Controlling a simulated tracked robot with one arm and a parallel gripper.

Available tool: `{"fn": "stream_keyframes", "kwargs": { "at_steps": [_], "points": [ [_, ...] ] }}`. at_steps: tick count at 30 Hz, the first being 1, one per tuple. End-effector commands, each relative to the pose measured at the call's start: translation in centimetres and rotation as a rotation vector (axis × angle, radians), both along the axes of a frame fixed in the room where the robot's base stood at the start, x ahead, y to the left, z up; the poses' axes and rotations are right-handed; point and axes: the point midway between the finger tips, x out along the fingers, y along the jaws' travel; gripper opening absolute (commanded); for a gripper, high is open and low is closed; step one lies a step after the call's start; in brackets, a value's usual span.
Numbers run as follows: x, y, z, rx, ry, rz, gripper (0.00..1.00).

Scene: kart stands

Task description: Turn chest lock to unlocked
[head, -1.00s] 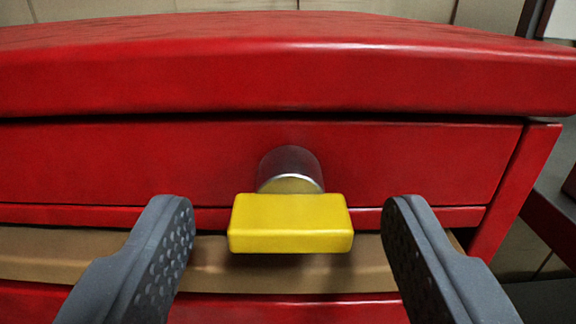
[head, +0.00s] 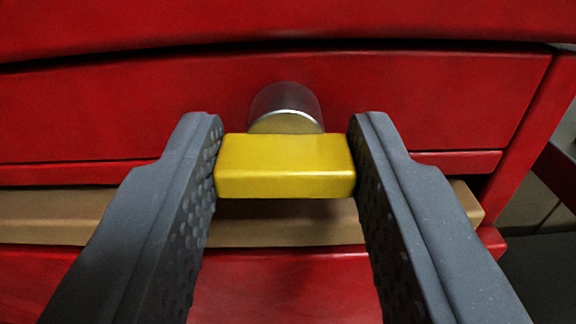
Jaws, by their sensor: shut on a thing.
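The chest lock is a metal cylinder (head: 286,105) with a yellow bar-shaped knob (head: 285,166) on its front. It sits on the red front of the chest (head: 150,105). The yellow knob lies level, its long side running left to right. My gripper (head: 286,165) is shut on the yellow knob, with one grey finger against its left end and the other against its right end. The dimpled pads face inward. The part of the knob behind the fingers is hidden.
A tan ledge or drawer edge (head: 290,222) runs below the knob. Another red panel (head: 285,285) lies under it. The red top edge (head: 285,22) overhangs above. Open floor and a dark red shape show at the far right.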

Motion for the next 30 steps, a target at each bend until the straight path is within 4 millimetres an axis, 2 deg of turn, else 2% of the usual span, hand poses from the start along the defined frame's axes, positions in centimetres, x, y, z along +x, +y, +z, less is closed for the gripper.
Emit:
{"fn": "stream_keyframes", "kwargs": {
  "at_steps": [11, 30],
  "points": [
    [0.02, -0.23, -0.39, 0.250, -0.005, -0.006, 0.12],
    [0.04, -0.42, -0.56, 0.861, -0.027, -0.006, 0.12]
  ]
}}
